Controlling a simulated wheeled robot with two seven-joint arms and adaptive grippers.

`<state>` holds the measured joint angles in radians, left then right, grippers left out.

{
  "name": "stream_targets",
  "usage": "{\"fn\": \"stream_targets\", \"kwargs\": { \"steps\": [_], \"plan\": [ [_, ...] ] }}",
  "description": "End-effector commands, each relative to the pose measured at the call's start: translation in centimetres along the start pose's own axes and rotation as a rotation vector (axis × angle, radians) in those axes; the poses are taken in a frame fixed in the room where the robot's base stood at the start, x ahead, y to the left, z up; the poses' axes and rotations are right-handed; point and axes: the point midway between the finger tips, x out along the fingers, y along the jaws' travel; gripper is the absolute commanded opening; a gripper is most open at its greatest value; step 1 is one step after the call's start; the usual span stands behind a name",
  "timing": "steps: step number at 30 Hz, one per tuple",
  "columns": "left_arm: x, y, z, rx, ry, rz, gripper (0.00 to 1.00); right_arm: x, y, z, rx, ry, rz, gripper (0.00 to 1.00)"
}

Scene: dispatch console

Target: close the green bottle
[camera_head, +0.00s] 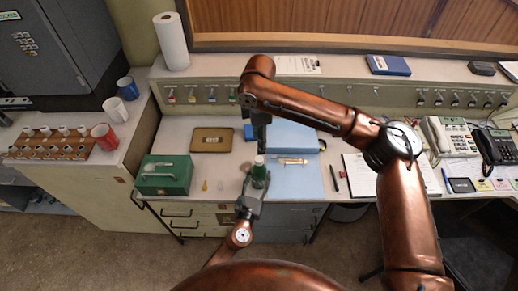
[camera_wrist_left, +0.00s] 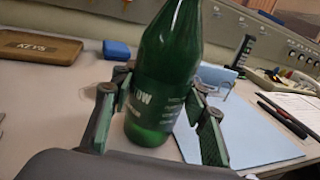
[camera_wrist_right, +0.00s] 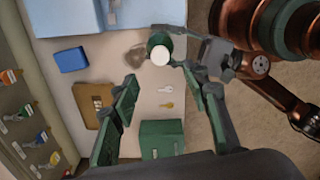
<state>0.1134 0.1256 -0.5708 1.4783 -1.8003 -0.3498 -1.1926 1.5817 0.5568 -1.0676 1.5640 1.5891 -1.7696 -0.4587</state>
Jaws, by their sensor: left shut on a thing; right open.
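The green bottle (camera_head: 259,174) stands upright near the front edge of the desk, and it fills the middle of the left wrist view (camera_wrist_left: 165,75). My left gripper (camera_wrist_left: 162,112) is shut around its lower body; its arm comes from the front in the head view. My right gripper (camera_head: 259,122) is open and empty, pointing down above the bottle. In the right wrist view the bottle (camera_wrist_right: 158,40) shows from above, just beyond the open fingertips (camera_wrist_right: 158,78). A round white disc (camera_wrist_right: 160,55) shows at its top; I cannot tell whether it is a cap. No separate cap is discernible.
A green box (camera_head: 165,174) and a brown keys case (camera_head: 212,140) lie left of the bottle. Small key-like items (camera_wrist_right: 166,98) lie between. A blue folder (camera_head: 293,180) lies to the right. My right arm crosses above the desk. Telephones (camera_head: 450,137) stand at far right.

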Motion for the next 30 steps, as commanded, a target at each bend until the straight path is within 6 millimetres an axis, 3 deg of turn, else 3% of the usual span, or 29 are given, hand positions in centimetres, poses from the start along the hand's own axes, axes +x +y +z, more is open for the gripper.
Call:
{"fn": "stream_targets", "kwargs": {
  "steps": [6,15,16,24,30],
  "plan": [
    [0.0,0.0,0.0,0.000,0.000,0.000,0.00,-2.1,0.0,0.0,0.000,0.000,0.000,0.42],
    [0.0,0.0,0.0,0.000,0.000,0.000,0.00,-2.3,0.0,0.0,0.000,0.000,0.000,0.42],
    [0.0,0.0,0.0,0.000,0.000,0.000,0.42,-2.3,0.0,0.0,0.000,0.000,0.000,0.42],
    [0.0,0.0,0.0,0.000,0.000,0.000,0.61,-2.3,0.0,0.0,0.000,0.000,0.000,0.42],
    [0.0,0.0,0.0,0.000,0.000,0.000,0.62,-2.3,0.0,0.0,0.000,0.000,0.000,0.42]
  ]
}}
